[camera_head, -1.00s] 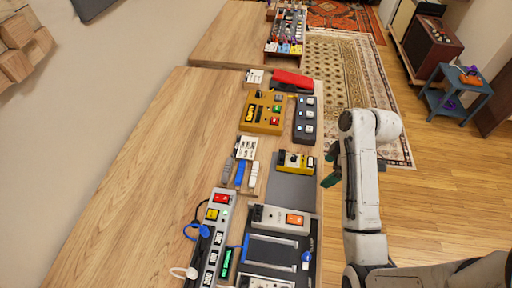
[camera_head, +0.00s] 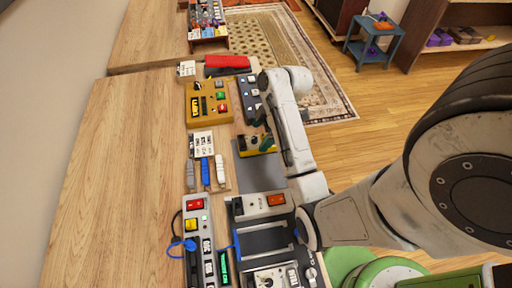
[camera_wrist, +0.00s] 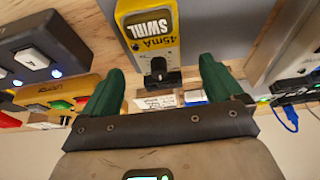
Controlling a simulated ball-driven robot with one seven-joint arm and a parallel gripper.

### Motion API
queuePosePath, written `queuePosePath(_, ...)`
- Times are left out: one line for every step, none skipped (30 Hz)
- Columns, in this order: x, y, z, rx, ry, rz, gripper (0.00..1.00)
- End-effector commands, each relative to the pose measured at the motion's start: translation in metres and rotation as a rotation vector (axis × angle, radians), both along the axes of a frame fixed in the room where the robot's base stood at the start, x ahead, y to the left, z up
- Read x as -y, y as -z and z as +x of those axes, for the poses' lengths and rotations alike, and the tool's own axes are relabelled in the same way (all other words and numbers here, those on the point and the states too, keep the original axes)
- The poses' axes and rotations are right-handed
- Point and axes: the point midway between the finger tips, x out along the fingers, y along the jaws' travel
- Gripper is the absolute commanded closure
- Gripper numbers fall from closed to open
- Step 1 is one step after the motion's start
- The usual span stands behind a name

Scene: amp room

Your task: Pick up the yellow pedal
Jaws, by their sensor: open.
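The small yellow pedal (camera_head: 262,150) sits on a grey flat panel (camera_head: 258,173) near the right edge of the wooden bench. In the wrist view the yellow pedal (camera_wrist: 150,45) shows lettering and a black knob at its near end. My gripper (camera_head: 258,138) is over the pedal, with its green fingers open and empty. In the wrist view my gripper (camera_wrist: 160,76) has one finger on each side of the pedal's knob end. I cannot tell how far the fingertips are above the panel. My arm hides part of the bench's right edge.
A larger golden pedal box (camera_head: 203,112) and a dark switch pedal (camera_head: 250,92) lie just beyond. A red pouch (camera_head: 227,62) is farther back. A grey power strip (camera_head: 198,240) and a grey pedal (camera_head: 262,204) are nearer. The bench's left side is bare.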

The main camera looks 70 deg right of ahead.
Motion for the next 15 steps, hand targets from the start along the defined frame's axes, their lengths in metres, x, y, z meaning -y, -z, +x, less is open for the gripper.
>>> queuePosePath(-0.001, 0.003, 0.001, 0.000, 0.000, 0.001, 0.06)
queuePosePath(-0.001, 0.005, 0.002, 0.000, 0.000, 0.001, 0.06)
queuePosePath(-0.001, 0.009, 0.002, -0.002, 0.000, 0.002, 0.06)
queuePosePath(-0.002, 0.011, 0.003, -0.002, 0.000, 0.002, 0.06)
queuePosePath(-0.002, 0.015, 0.004, -0.003, -0.001, 0.003, 0.06)
queuePosePath(-0.002, 0.021, 0.006, -0.003, -0.001, 0.003, 0.06)
queuePosePath(-0.002, 0.026, 0.007, -0.004, 0.000, 0.004, 0.06)
queuePosePath(-0.002, 0.030, 0.008, -0.003, 0.000, 0.003, 0.06)
queuePosePath(-0.003, 0.036, 0.010, -0.004, 0.000, 0.004, 0.06)
queuePosePath(-0.004, 0.040, 0.012, -0.002, 0.000, 0.002, 0.06)
queuePosePath(-0.004, 0.043, 0.013, -0.002, 0.000, 0.002, 0.06)
queuePosePath(-0.005, 0.047, 0.014, -0.002, 0.001, 0.002, 0.06)
queuePosePath(-0.005, 0.049, 0.015, -0.001, 0.000, 0.002, 0.06)
queuePosePath(-0.006, 0.050, 0.015, -0.001, 0.001, 0.001, 0.06)
queuePosePath(-0.006, 0.052, 0.016, -0.001, 0.001, 0.001, 0.06)
